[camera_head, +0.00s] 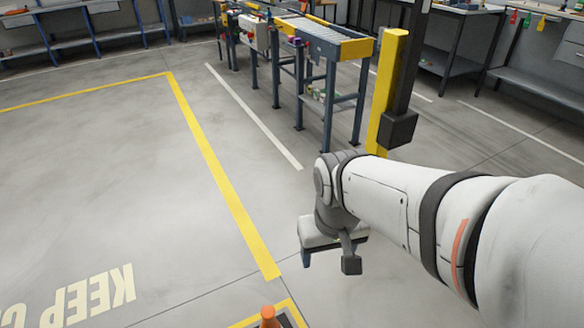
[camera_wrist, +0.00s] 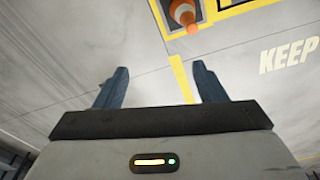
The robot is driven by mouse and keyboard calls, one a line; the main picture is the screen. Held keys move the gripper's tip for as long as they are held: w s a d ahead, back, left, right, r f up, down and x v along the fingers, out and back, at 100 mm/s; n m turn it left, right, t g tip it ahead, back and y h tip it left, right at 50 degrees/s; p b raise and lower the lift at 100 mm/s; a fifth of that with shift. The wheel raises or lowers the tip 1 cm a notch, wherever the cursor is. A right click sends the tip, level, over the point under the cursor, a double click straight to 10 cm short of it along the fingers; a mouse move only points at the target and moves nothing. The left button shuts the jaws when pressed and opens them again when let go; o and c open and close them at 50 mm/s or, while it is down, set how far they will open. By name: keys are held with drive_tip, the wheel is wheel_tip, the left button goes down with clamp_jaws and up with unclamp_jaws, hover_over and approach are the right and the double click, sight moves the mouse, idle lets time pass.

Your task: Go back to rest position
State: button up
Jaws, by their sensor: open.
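Part of the gripper is hidden behind the wrist there. It touches nothing that I can see.
An orange cone (camera_head: 268,317) stands at the bottom edge; it also shows in the wrist view (camera_wrist: 184,14). A yellow post (camera_head: 388,90) stands just beyond my arm. A roller conveyor (camera_head: 318,38) stands behind. The floor at left, with yellow lines (camera_head: 215,165), is clear.

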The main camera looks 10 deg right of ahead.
drive_tip(key=shift+w+a+r, duration=0.1)
drive_tip(key=shift+w, duration=0.05)
wheel_tip(320, 180, up, 22)
drive_tip(key=t+p, duration=0.1)
drive_tip(key=p, duration=1.9)
drive_tip(key=shift+w, duration=0.35)
drive_tip(key=shift+d, duration=0.2)
drive_tip(key=shift+c, duration=0.2)
